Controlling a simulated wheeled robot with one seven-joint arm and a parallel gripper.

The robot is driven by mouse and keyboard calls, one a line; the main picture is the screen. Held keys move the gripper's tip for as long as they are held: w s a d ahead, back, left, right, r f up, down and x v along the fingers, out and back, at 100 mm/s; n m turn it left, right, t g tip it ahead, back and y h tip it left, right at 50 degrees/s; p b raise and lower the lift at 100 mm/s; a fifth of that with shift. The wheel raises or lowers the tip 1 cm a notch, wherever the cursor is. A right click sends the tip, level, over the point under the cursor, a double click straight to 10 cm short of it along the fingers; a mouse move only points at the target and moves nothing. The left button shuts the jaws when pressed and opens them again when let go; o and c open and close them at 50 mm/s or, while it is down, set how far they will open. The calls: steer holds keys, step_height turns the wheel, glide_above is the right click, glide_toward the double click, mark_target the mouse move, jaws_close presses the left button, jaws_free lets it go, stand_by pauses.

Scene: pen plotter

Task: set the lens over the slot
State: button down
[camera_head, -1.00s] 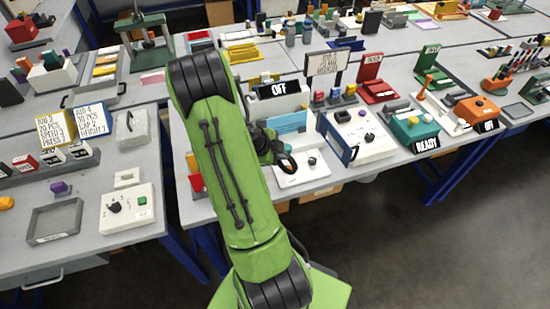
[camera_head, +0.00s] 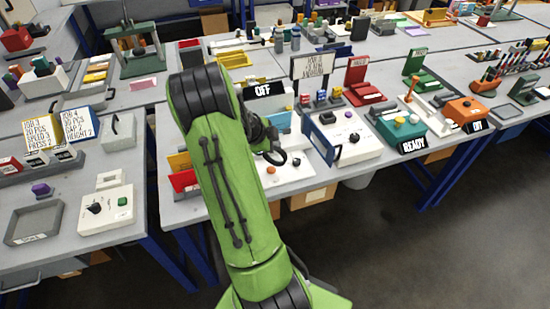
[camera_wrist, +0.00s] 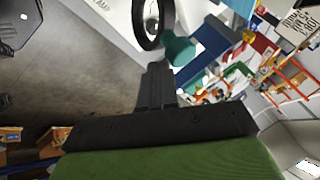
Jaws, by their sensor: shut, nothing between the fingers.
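The lens, a dark ring (camera_head: 275,157), shows just right of my green arm in the head view, above a white panel (camera_head: 293,183). In the wrist view the black-rimmed lens (camera_wrist: 152,22) is at the top, just beyond the fingertips. My gripper (camera_wrist: 160,68) is shut with nothing in it, its dark fingers pointing toward the lens rim. I cannot tell whether they touch it. In the head view my forearm hides most of the gripper. I cannot make out the slot; the lens and arm cover part of that panel.
An OFF sign (camera_head: 263,91) stands behind the lens. A white box with a dark blue side plate (camera_head: 321,142) stands close to its right. A teal READY device (camera_head: 402,124) is farther right. At left are a grey tray (camera_head: 35,222) and a white control panel (camera_head: 107,210).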

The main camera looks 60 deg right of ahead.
steer(key=w+d+n+t+b, duration=0.2)
steer(key=d+n+t+b, duration=0.2)
steer(key=d+n, duration=0.3)
steer(key=shift+d+n+t+b, duration=0.4)
steer(key=shift+d+b, duration=0.15)
steer(key=shift+d, duration=1.45)
steer(key=shift+f, duration=0.1)
